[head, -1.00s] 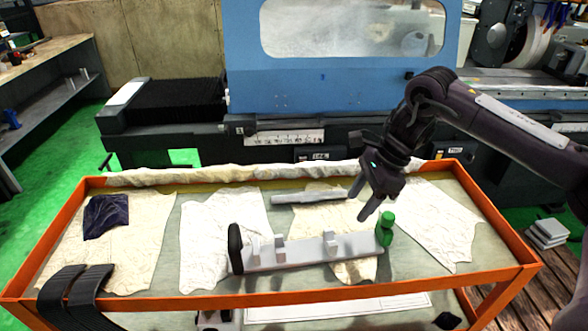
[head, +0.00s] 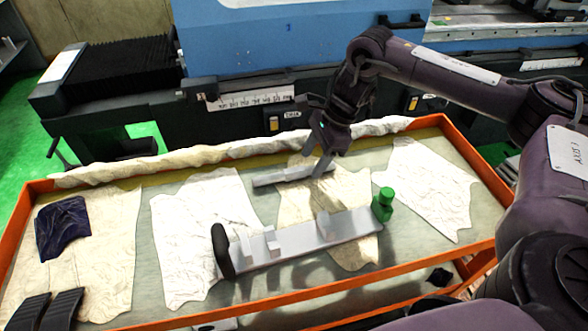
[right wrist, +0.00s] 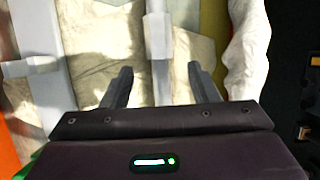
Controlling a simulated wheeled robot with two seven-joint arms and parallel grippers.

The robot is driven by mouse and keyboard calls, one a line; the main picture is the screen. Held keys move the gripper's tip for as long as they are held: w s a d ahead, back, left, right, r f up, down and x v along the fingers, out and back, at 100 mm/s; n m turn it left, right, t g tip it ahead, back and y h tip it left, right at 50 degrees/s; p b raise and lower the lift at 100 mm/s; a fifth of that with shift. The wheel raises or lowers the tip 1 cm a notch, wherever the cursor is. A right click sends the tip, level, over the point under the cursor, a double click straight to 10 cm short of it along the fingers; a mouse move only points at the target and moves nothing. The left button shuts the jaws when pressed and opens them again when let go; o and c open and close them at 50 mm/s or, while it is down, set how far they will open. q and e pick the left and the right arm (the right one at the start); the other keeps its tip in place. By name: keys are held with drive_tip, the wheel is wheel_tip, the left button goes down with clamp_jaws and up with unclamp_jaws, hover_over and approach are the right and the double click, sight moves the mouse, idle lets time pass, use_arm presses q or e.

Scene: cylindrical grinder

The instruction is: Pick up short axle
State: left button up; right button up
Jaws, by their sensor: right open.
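The short axle (head: 292,174) is a slim grey stepped bar lying on a cream cloth near the back of the orange-edged table. My right gripper (head: 315,160) is open, with its fingers pointing down at the right part of the axle. In the right wrist view the axle (right wrist: 158,38) runs lengthwise between the two open fingers, with a gap on each side. Its near end is hidden behind the gripper body. I cannot tell the remaining height of the fingers over it.
A long grey fixture (head: 315,236) with a black disc end lies in front of the axle. A green bottle (head: 383,204) stands at its right end. A rolled cloth (head: 230,157) lines the back edge. A dark blue cloth (head: 62,226) lies at left.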

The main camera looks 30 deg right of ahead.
drive_tip(key=shift+x, duration=1.2)
clamp_jaws()
